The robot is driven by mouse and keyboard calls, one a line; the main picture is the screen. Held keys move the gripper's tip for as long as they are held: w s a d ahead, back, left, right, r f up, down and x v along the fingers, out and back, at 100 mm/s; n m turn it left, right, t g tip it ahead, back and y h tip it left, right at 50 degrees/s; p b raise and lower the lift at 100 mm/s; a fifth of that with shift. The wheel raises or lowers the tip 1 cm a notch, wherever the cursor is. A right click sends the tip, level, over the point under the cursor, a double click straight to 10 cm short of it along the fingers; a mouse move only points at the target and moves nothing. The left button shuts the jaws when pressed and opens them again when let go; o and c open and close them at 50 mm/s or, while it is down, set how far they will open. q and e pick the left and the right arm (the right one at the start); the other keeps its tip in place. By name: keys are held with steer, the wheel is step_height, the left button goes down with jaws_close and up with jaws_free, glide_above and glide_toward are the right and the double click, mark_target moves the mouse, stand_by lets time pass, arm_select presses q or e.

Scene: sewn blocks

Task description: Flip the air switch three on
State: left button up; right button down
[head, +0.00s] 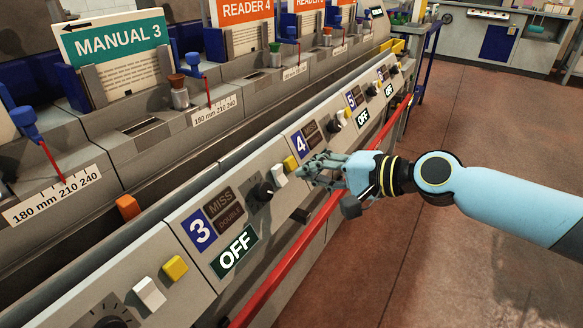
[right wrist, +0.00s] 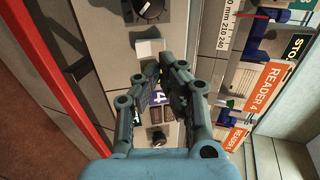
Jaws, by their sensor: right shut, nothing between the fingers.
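The station 3 panel in the head view has a blue 3 label (head: 199,229), a green OFF display (head: 235,251), a black knob (head: 263,191), a white rocker switch (head: 279,175) and a yellow button (head: 290,163). My right gripper (head: 306,166) is shut and empty, just right of this white switch. In the right wrist view, the gripper (right wrist: 164,68) is below the white switch (right wrist: 150,48) and partly covers the panel. Contact with the switch cannot be told. The yellow button is mostly hidden there. My left gripper is not in view.
The 4 label (head: 300,144) and further panels continue along the console. Another white rocker (head: 149,292) and yellow button (head: 175,268) sit at lower left. A red rail (head: 290,258) runs along the console's front. The floor (head: 440,110) to the right is clear.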

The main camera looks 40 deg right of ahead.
mark_target(281, 170)
steer(key=x, duration=0.5)
steer(key=p, duration=0.1)
steer(key=r+p, duration=0.1)
steer(key=p, duration=0.1)
steer(key=shift+w+g, duration=0.3)
steer(key=shift+f, duration=0.55)
steer(key=shift+r+p, duration=0.6)
steer(key=shift+r, duration=0.3)
